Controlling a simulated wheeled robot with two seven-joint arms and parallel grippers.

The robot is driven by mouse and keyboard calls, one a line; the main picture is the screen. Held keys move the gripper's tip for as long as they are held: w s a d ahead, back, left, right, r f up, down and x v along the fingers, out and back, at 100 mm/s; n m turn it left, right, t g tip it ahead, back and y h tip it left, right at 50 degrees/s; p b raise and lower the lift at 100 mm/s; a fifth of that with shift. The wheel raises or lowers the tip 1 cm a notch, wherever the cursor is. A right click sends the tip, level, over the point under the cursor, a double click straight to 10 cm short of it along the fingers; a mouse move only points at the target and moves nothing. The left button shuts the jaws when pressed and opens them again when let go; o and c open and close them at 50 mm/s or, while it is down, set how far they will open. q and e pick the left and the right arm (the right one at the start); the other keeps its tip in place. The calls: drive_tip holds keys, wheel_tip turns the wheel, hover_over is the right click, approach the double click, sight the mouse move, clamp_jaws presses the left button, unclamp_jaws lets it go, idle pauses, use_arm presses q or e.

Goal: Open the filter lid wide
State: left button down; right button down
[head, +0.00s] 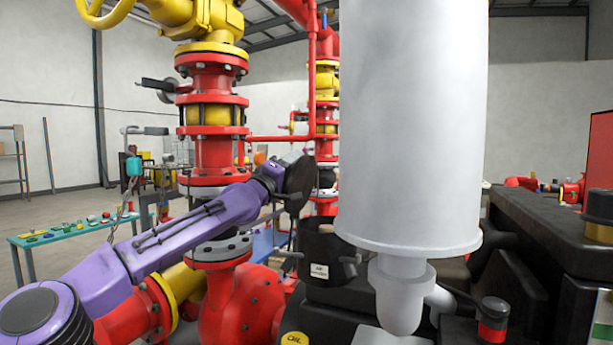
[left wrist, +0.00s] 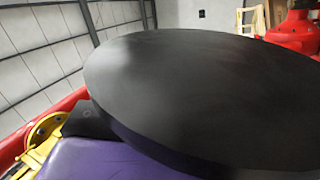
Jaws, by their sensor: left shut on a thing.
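The filter lid (head: 301,182) is a black round disc. In the head view it stands steeply tilted above the left side of the black filter housing (head: 322,245), which has a white label. My purple left arm comes in from the left, and its gripper (head: 279,174) is at the lid and shut on it; the fingertips are mostly hidden. In the left wrist view the lid (left wrist: 200,85) fills much of the picture, with a purple part of my arm below it. The housing's opening is hard to make out. My right gripper is not in view.
A large grey cylinder (head: 412,120) stands close in front, just right of the housing, and blocks part of the view. Red and yellow piping (head: 212,110) rises behind my left arm. A dark machine block (head: 560,220) is at right. A teal bench (head: 75,232) stands at far left.

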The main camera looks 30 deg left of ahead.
use_arm(q)
drive_tip(key=a+f+n+y+b, duration=0.2)
drive_tip(key=a+n+y+b, duration=0.2)
drive_tip(key=a+n, duration=0.4)
drive_tip(key=shift+s+f+n+y, duration=0.35)
drive_tip(key=shift+n+y, duration=0.55)
drive_tip(key=shift+n, duration=0.5)
drive_tip(key=c, duration=0.8)
unclamp_jaws()
drive_tip(key=shift+w, duration=0.1)
drive_tip(key=shift+o, duration=0.8)
drive_tip(key=shift+a+f, duration=0.1)
